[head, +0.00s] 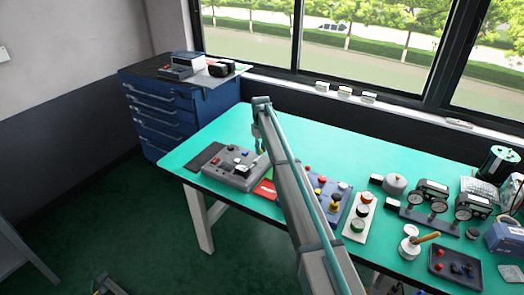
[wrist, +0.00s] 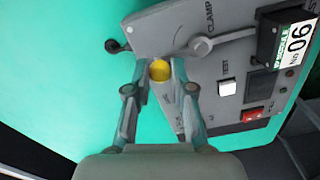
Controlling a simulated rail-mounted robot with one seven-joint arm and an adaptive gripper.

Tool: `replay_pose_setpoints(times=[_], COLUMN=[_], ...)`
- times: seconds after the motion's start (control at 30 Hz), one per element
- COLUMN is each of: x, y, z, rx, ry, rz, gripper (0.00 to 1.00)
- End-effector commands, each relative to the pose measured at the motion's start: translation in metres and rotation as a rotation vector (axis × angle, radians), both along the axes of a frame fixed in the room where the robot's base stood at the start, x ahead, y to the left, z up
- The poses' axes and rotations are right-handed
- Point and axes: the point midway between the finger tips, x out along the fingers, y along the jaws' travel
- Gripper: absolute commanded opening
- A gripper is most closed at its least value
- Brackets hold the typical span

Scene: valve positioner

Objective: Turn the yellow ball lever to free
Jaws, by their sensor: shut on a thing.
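The yellow ball (wrist: 159,70) shows between my fingertips in the wrist view. My gripper (wrist: 159,66) is shut on it, with one finger on each side. A round grey hub (wrist: 200,46) with a pale bar running right lies up and right of the ball on the grey valve positioner box (wrist: 190,100). The word CLAMP is printed above the hub; I see no readable FREE mark. In the head view the box (head: 222,172) stands at the left of the green table, with my gripper (head: 259,152) over its right part. The ball is too small to make out there.
On the box are a white TEST button (wrist: 227,87), a red rocker switch (wrist: 252,114) and a black unit marked 90 (wrist: 290,35). A control box with colored knobs (head: 330,190) stands to the right. Bare green table (head: 230,125) lies behind the box.

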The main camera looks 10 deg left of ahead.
Motion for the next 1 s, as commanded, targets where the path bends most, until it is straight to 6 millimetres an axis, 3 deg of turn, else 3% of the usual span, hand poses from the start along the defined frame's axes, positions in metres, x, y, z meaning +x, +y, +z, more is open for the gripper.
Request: replay_pose_setpoints(times=[0.57,0.6,0.7,1.0], x=[0.0016,0.0016,0.0015,0.0008], y=[0.0017,0.0017,0.0016,0.0015], z=[0.0011,0.0011,0.0009,0.0006], rx=[0.0,0.0,0.0,-0.001], ry=[-0.003,-0.003,-0.002,-0.001], rz=[0.032,0.032,0.032,0.031], gripper=[0.0,0.29,0.46,0.48])
